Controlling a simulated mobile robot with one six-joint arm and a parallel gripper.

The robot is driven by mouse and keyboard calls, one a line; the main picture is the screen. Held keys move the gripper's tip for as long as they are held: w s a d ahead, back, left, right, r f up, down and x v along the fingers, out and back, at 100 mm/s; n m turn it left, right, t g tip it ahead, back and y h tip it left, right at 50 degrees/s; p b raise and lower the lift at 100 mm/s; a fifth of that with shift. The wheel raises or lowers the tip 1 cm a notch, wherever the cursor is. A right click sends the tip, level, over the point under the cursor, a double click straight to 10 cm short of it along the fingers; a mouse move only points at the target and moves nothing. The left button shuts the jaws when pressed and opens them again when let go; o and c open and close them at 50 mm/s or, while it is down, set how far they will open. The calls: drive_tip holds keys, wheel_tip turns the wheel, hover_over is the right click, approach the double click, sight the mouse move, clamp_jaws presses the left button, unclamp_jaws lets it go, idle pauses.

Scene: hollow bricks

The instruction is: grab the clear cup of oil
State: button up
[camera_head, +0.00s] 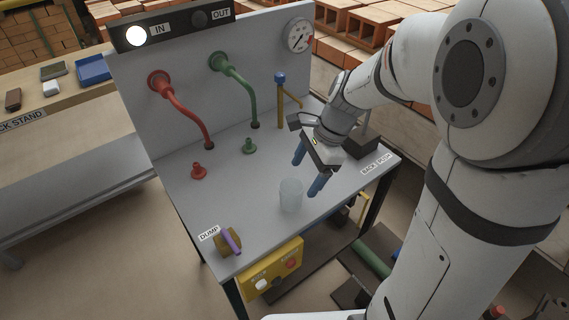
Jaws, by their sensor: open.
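A clear, pale cup (291,196) stands upright on the grey bench top near its front right edge. Whether it holds oil is too faint to tell. My gripper (308,174) is open, with two blue fingers pointing down. It is above and just behind the cup, slightly to the right, and looks apart from it. Nothing shows between the fingers.
The bench (225,195) carries a red pipe (188,115), a green pipe (238,83), a yellow pipe with a blue top (281,97) and a purple handle (231,240) by the "DUMP" label. A yellow button box (270,270) hangs in front. The bench top's middle is clear.

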sight(291, 194)
drive_tip(key=shift+w+a+f+m, duration=0.15)
drive_tip(key=shift+w+f+m, duration=0.1)
drive_tip(key=shift+f, duration=0.1)
drive_tip(key=shift+w+a+f+m, duration=0.1)
drive_tip(key=shift+a+f+m, duration=0.05)
drive_tip(key=shift+f+m, duration=0.15)
drive_tip(key=shift+a+f, duration=0.2)
drive_tip(key=shift+f, duration=0.15)
drive_tip(key=b+x, duration=0.1)
drive_tip(key=x, duration=0.6)
drive_tip(key=shift+b, duration=0.3)
drive_tip(key=c, duration=1.1)
